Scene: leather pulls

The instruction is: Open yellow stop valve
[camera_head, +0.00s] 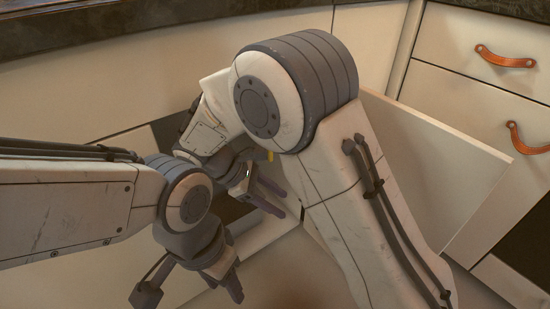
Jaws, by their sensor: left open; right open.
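A small yellow piece (270,156), which may be part of the yellow stop valve, shows just below my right arm's large elbow joint. The rest of it is hidden behind my arm, and I cannot tell the handle's position. My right gripper (271,198) is open, inside or at the opening of the low cabinet, just below the yellow piece in the picture. I cannot tell whether it touches anything. My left gripper (190,289) is open and empty, lower left in front of the cabinet, apart from the yellow piece.
A pale cabinet door (432,170) stands open behind my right arm. Drawers with an upper orange leather pull (504,57) and a lower one (525,140) are at the right. A dark countertop edge (130,18) runs along the top.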

